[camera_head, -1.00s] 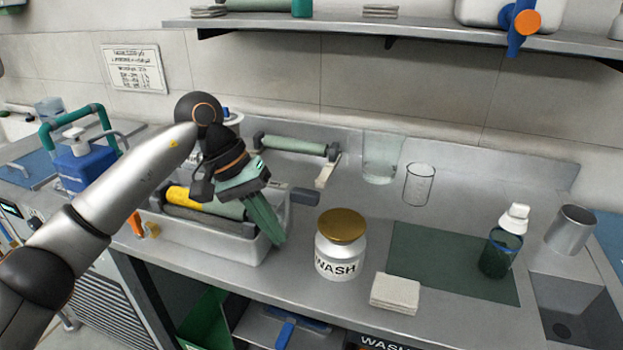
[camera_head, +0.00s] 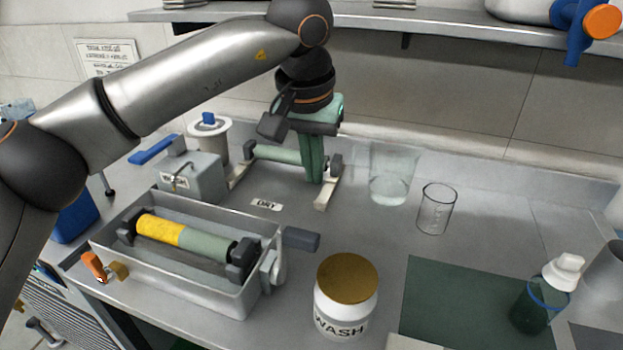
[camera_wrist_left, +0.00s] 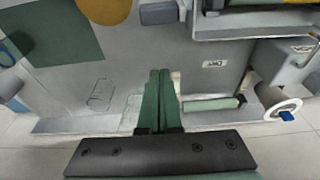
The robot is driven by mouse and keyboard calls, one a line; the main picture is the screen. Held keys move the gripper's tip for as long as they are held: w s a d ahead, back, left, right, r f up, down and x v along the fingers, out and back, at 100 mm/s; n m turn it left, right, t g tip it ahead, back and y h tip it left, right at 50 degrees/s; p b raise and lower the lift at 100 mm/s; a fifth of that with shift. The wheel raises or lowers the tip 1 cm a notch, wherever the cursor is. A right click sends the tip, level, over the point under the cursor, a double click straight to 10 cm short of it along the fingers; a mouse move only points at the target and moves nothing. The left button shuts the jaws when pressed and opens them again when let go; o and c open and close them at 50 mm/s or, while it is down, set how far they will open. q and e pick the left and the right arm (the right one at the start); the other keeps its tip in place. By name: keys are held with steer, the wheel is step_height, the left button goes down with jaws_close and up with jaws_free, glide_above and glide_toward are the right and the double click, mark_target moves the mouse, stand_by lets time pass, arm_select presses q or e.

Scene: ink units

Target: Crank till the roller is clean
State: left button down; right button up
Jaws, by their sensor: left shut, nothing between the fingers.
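The roller (camera_head: 205,243) lies in a pale tray (camera_head: 170,292). Its left part is yellow and its right part is plain grey-green. A crank with a dark handle (camera_head: 301,239) is at the tray's right end. My left gripper (camera_head: 313,178) is shut and empty, pointing down behind the tray, in front of part of a second green roller (camera_head: 275,153) on a rack. In the left wrist view its fingers (camera_wrist_left: 160,76) are pressed together, and the rack roller (camera_wrist_left: 210,104) is beside them. My right gripper is not in view.
A WASH jar (camera_head: 346,315) stands right of the tray, near the crank handle. A glass tank (camera_head: 392,188) and beaker (camera_head: 436,210) stand behind it. A DRY label (camera_head: 266,204) lies by the rack. An orange-handled tap (camera_head: 94,266) is at the tray's left. A shelf (camera_head: 450,42) runs above.

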arm_select(q)
step_height(320, 180, down, 8)
steer(key=s, duration=0.2)
steer(key=shift+a, duration=0.35)
stand_by(0.4)
